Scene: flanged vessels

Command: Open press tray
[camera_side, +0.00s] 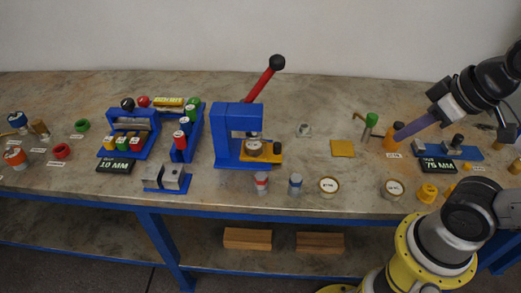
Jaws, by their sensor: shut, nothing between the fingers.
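The blue press (225,138) stands near the middle of the bench, with its red lever (262,83) raised up and to the right, topped by a black knob. How far out the tray sits is hard to tell. My gripper (401,135) is at the right, well apart from the press, shut and empty. Its slim purple end points down-left, beside an orange container (392,134).
A blue rack with the 10 MM sign (116,165) stands left of the press. Small vessels (262,182) stand in front of it. A yellow pad (342,148) and a green-topped item (371,121) lie between press and gripper. The 75 MM sign (439,166) is at right.

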